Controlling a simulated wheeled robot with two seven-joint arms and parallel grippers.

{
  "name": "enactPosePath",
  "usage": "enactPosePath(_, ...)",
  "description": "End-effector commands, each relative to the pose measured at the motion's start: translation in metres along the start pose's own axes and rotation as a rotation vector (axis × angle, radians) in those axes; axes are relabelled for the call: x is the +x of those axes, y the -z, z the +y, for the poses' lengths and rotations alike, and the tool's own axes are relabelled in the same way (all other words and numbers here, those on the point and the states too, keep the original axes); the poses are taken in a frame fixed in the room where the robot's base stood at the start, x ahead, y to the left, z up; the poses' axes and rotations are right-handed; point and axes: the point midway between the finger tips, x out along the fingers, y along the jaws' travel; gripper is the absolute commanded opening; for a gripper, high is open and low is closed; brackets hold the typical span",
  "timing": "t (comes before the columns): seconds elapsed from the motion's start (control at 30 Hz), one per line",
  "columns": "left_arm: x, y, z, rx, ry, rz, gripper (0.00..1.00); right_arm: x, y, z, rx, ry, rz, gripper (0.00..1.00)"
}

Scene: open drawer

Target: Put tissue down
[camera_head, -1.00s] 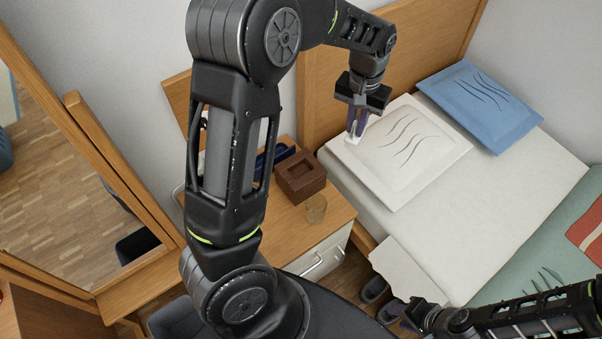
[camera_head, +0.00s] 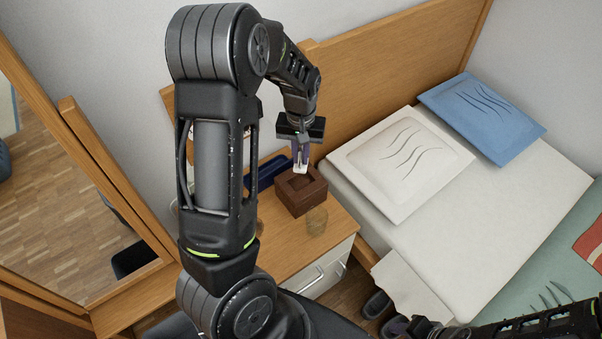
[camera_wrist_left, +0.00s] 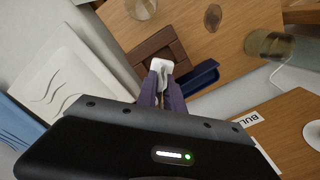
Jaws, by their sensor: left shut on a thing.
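My left gripper (camera_head: 301,158) is shut on a small white tissue (camera_head: 300,168), which hangs between its purple fingertips. The fingers point down over the brown box (camera_head: 302,199) with a recessed top on the wooden bedside cabinet (camera_head: 275,237). In the left wrist view the tissue (camera_wrist_left: 161,66) shows at the fingertips, in front of the brown box (camera_wrist_left: 150,48). Whether it touches the box cannot be told. My right gripper (camera_head: 398,326) is partly in view at the bottom edge of the head view, and its jaws are unclear.
A dark blue tray (camera_head: 268,173) lies on the cabinet to the left of the box. The bed with a white pillow (camera_head: 400,165) and a blue pillow (camera_head: 482,115) is to the right. A mirror (camera_head: 70,190) stands at left.

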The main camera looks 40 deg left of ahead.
Motion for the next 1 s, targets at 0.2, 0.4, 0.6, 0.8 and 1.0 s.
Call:
enactPosePath(0.2,0.029,0.000,0.000,0.000,0.000,0.000,0.00,0.000,0.000,0.000,0.000,0.000,0.000,0.33)
enactPosePath(0.4,0.029,0.001,0.001,0.001,-0.001,0.001,0.00,0.000,0.000,0.000,0.000,0.000,0.000,0.33)
enactPosePath(0.6,0.040,0.000,0.000,0.001,0.001,-0.002,0.00,0.000,0.000,0.000,0.000,0.000,0.000,0.33)
enactPosePath(0.8,0.065,0.000,0.000,0.001,0.001,-0.001,0.00,-0.001,0.000,0.000,0.000,0.000,0.000,0.33)
enactPosePath(1.0,0.067,0.001,0.000,0.001,-0.001,0.002,0.00,-0.001,0.000,0.000,0.000,0.000,0.000,0.33)
